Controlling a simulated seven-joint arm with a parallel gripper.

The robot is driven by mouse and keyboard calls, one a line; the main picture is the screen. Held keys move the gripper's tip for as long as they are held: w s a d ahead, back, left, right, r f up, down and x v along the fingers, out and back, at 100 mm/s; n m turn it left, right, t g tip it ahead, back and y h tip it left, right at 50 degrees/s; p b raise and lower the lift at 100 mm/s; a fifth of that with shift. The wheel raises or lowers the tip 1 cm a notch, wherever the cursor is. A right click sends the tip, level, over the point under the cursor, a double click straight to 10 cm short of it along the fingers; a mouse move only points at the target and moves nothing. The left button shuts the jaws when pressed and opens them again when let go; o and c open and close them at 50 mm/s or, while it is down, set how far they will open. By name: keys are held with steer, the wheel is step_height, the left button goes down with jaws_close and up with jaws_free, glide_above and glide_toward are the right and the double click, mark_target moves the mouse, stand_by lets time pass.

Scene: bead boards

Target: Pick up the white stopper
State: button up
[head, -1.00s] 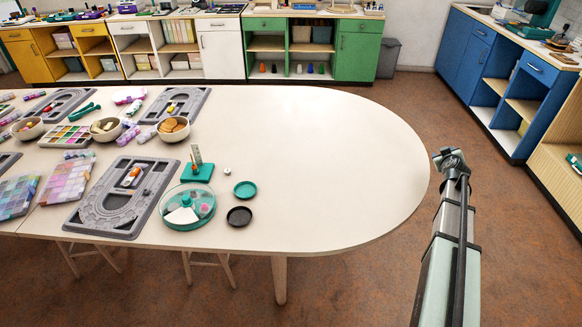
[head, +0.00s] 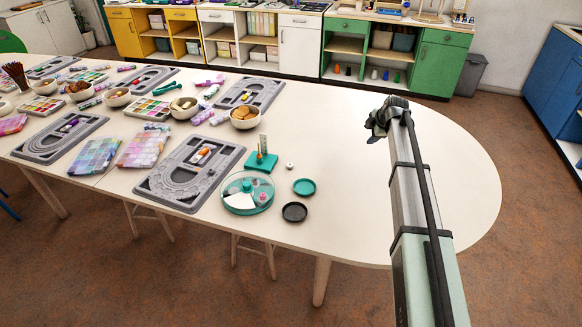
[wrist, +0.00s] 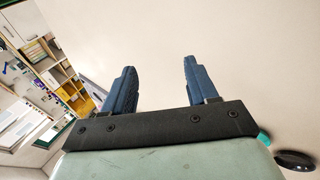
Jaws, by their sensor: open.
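A small white round piece (head: 290,165), which looks like the white stopper, sits on the table just above the teal dish (head: 304,187) in the head view. It is too small to make out in detail. My gripper (head: 377,122) is above the table, up and to the right of it in the head view, well apart from it. In the wrist view the two blue fingers (wrist: 159,68) are spread apart with nothing between them. The white piece does not show in the wrist view.
A black dish (head: 294,212), a round clear-lidded teal box (head: 247,193) and a teal stand (head: 261,162) surround the white piece. A grey bead board (head: 170,190) and a bowl (head: 245,118) are further left. The rounded right part of the table (head: 468,180) is bare.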

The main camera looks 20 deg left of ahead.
steer(key=s+a+n+g+h, duration=0.1)
steer(key=s+a+n+g, duration=0.15)
steer(key=a, duration=0.65)
steer(key=s+a+n+g, duration=0.1)
steer(key=s+a+n, duration=0.2)
steer(key=a, duration=0.5)
step_height(320, 180, up, 3)
steer(key=n+g+h, duration=0.2)
steer(key=n, duration=0.2)
glide_above(290, 166)
steer(key=f, duration=1.4)
steer(key=shift+w+a, duration=0.2)
steer(key=shift+w, duration=0.1)
jaws_close()
